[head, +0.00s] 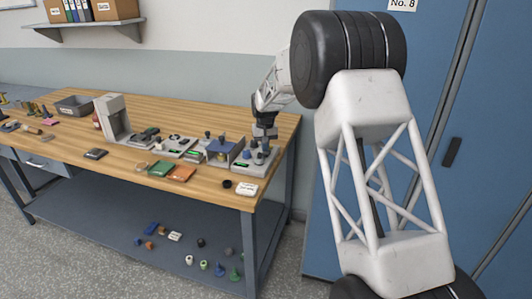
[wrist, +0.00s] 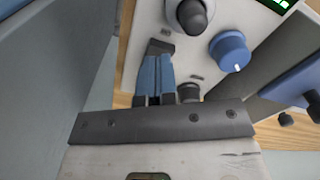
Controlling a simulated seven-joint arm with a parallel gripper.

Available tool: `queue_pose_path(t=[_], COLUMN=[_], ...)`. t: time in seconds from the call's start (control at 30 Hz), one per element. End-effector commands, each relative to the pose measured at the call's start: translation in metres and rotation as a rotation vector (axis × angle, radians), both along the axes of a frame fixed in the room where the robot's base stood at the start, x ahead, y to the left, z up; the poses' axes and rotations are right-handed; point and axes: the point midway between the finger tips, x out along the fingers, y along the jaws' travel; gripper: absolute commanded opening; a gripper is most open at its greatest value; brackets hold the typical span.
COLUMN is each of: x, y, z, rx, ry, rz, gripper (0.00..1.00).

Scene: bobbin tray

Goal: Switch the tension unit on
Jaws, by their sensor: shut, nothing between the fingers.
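In the head view my gripper (head: 264,134) is at the right end of the bench, pointing down over a grey unit (head: 246,166) with dark knobs and a small green display. I take this for the tension unit but cannot read its name. In the wrist view my gripper (wrist: 159,47) is shut and empty, its fingers close above the unit's pale panel (wrist: 192,52). The panel carries a large dark knob (wrist: 191,14), a blue dial (wrist: 229,51) with a white mark and a dark round part (wrist: 189,91) partly behind the gripper. I cannot tell whether the fingers touch the panel or which control is the switch.
A blue box-like unit (head: 222,149) stands just left of the grey unit, with more devices further left. Orange (head: 181,174) and green (head: 160,169) trays and a white card (head: 247,189) lie in front. A blue cabinet (head: 440,100) stands at the right.

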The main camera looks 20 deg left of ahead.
Motion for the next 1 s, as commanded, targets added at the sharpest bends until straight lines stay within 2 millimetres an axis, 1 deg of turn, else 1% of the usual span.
queue_pose_path(t=[1.0], x=[0.0001], y=[0.0000], z=[-0.0106], rx=[0.000], ry=[-0.001], rz=[0.000], gripper=[0.00])
